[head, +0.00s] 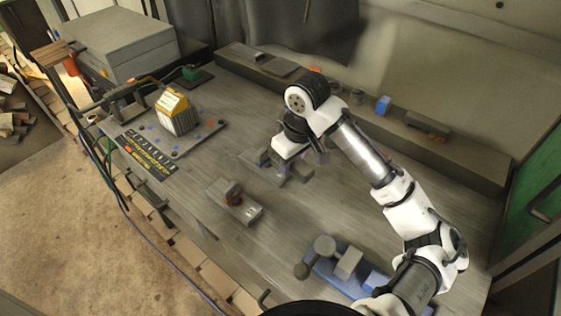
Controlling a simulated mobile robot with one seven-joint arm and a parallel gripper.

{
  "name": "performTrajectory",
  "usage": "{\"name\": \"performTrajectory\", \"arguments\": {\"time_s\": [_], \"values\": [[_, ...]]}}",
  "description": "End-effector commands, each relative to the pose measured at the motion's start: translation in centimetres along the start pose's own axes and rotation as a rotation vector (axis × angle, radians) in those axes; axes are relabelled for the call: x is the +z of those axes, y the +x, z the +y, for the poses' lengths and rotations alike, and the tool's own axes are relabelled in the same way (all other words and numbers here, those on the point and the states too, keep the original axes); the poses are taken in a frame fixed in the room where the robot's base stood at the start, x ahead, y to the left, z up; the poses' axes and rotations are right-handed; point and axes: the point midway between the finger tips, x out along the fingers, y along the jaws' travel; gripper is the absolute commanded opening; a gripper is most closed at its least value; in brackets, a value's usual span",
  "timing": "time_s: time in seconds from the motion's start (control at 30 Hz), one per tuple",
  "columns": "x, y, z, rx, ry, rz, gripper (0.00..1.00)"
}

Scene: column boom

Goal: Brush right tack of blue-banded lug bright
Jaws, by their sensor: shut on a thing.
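My gripper (290,158) hangs over the middle of the bench, under the white hand. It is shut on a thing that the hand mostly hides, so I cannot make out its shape. Grey metal blocks on a flat plate (262,158) lie right at and below the fingers; I cannot tell whether the held thing touches them. A second grey plate (240,206) with a raised part and an orange-brown ring (234,199) lies nearer, to the left. I cannot make out a blue band or any tack on either piece.
A grey board (205,137) with coloured dots carries a yellow-topped block (171,103) at left. A blue fixture (325,269) sits front right. Bare bench (350,205) lies between.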

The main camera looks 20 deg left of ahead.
Motion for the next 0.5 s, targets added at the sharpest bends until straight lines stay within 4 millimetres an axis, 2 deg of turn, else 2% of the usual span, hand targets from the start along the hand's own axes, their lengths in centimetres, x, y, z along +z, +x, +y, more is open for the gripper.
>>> {"name": "performTrajectory", "arguments": {"time_s": [0.5], "values": [[-0.8,4.5,0.6,-0.017,-0.114,-0.002,0.05]]}}
